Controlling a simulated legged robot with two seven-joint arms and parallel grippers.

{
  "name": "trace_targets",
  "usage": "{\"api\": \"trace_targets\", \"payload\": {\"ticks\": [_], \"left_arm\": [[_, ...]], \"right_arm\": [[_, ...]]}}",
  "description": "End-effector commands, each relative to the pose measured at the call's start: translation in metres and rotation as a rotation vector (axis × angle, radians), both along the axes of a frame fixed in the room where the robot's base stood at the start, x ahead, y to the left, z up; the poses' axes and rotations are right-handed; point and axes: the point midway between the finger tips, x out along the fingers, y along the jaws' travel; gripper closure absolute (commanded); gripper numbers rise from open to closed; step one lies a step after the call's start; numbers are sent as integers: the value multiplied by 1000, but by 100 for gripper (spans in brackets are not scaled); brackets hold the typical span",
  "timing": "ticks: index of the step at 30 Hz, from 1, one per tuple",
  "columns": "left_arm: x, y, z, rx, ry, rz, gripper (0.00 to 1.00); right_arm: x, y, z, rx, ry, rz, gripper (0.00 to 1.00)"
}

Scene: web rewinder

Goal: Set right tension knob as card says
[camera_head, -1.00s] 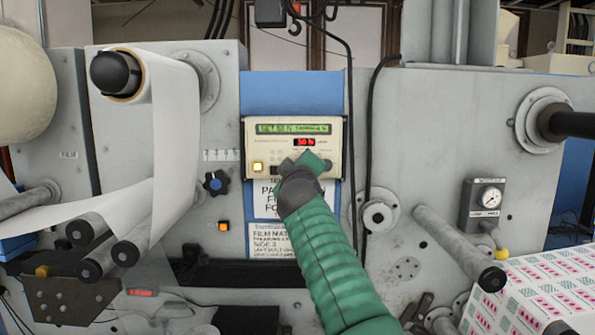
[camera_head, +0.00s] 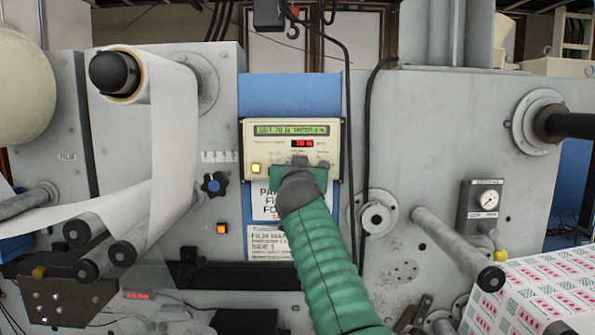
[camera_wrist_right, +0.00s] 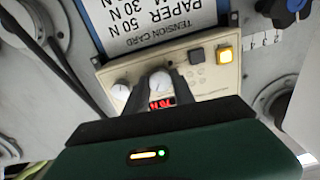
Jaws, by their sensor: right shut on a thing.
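The cream tension control panel (camera_head: 262,143) has a green display (camera_head: 291,129) that seems to read "SET 70 N" and a red readout (camera_head: 303,143) that seems to read 70 N. My right gripper (camera_head: 299,163) is at the panel's lower middle and hides the controls there. In the right wrist view, its dark fingers (camera_wrist_right: 150,87) are shut on a pale knob (camera_wrist_right: 159,81). A second white knob (camera_wrist_right: 120,92) is beside it, free. The tension card (camera_wrist_right: 150,22), partly cut off, shows "PAPER 50 N" and a line ending in "30 N". My left gripper is not in view.
A lit yellow button (camera_head: 256,168) is at the panel's left. A blue star knob (camera_head: 214,184) and black cables (camera_head: 367,150) flank the panel.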

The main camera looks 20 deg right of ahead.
Motion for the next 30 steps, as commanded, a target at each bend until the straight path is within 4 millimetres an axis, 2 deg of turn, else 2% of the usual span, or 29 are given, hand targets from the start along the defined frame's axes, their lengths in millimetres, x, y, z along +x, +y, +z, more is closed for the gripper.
{"api": "trace_targets", "payload": {"ticks": [1, 30], "left_arm": [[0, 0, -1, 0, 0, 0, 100], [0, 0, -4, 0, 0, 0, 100]], "right_arm": [[2, 0, -8, 45, 2, -1, 100], [1, -1, -7, 882, -242, -7, 100]]}}
